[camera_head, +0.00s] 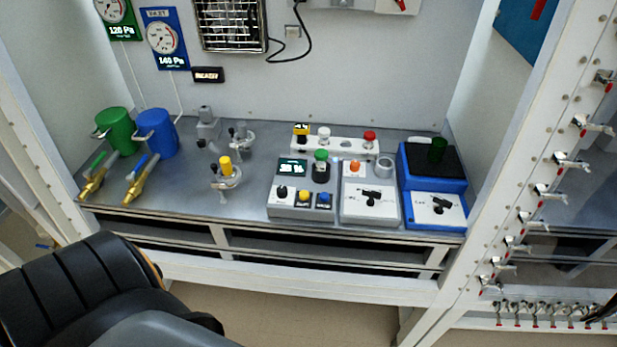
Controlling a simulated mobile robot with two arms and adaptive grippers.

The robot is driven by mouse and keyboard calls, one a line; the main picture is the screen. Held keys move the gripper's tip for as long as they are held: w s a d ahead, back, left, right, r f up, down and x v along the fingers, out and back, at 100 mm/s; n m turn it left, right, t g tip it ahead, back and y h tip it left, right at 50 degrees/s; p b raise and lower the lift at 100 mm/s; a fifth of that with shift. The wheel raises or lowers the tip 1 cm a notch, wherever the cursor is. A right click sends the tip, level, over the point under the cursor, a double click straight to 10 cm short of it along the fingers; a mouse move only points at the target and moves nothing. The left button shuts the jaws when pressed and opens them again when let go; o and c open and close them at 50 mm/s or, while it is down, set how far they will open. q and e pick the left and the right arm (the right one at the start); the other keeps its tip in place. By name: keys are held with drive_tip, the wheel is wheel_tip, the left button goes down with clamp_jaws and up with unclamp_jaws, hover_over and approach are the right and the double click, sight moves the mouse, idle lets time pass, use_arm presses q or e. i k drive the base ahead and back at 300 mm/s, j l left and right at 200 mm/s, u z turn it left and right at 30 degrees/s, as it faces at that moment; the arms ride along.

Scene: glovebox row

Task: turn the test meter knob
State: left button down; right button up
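Several small control boxes stand in a row on the right half of the grey bench. The first box (300,203) has a green-lit display, a small dark knob (282,192), and yellow and blue buttons. The middle white box (370,212) has an orange button on top and a black knob (371,197) on its front. The blue box (432,165) has a dark top pad with a dark green cylinder on it and a black knob (441,205) on its white front panel. I cannot tell which is the test meter.
Green (115,130) and blue (156,133) canisters with brass valves stand at the bench's left. Small clamps, one with a yellow top (225,166), stand mid-bench. A white strip (335,144) of buttons lies behind the boxes. A white frame post (500,150) bounds the right side.

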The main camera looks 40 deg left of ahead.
sight(282, 191)
drive_tip(key=u, duration=1.3)
